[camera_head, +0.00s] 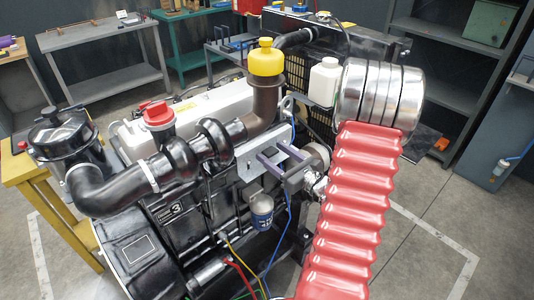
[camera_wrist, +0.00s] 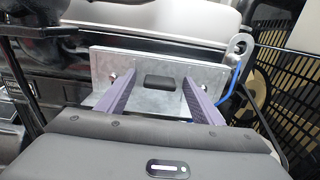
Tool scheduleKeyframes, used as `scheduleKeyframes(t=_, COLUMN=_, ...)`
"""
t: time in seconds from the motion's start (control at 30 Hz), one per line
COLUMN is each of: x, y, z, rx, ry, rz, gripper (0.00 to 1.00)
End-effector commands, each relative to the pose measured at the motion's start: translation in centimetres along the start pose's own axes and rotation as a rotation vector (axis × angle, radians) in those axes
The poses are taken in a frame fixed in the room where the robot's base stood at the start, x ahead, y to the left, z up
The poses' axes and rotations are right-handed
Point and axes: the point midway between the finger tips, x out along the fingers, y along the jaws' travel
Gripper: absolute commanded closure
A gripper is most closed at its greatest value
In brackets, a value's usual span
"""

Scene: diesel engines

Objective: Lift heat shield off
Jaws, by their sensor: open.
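The heat shield (camera_wrist: 105,65) is a flat silver metal plate standing on the side of the engine. It also shows in the head view (camera_head: 248,160), partly hidden behind my gripper. A small dark tab (camera_wrist: 158,82) sits in the middle of its face, with a bolt head on either side. My gripper (camera_wrist: 157,83) is open and faces the plate. Its two grey-purple fingers reach towards the plate on either side of the dark tab, apart from it. In the head view my gripper (camera_head: 270,153) is at the plate's right part. Whether the fingertips touch the plate cannot be told.
The engine has a black intake pipe (camera_head: 180,165), a yellow cap (camera_head: 266,58) and a red cap (camera_head: 157,113). A lifting eye (camera_wrist: 240,45) and blue cable stand right of the plate, beside the black fan guard (camera_wrist: 296,85). A blue-white filter (camera_head: 261,210) hangs below.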

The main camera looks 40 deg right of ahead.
Motion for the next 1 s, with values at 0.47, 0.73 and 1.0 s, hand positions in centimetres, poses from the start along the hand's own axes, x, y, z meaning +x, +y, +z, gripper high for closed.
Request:
scheduleKeyframes(t=0.47, x=-0.02, y=0.00, z=0.00, rx=0.000, ry=0.000, rz=0.000, gripper=0.64)
scheduleKeyframes(t=0.73, x=-0.02, y=-0.01, z=0.00, rx=0.000, ry=0.000, rz=0.000, gripper=0.83)
scheduleKeyframes(t=1.0, x=-0.02, y=-0.01, z=0.00, rx=0.000, ry=0.000, rz=0.000, gripper=1.00)
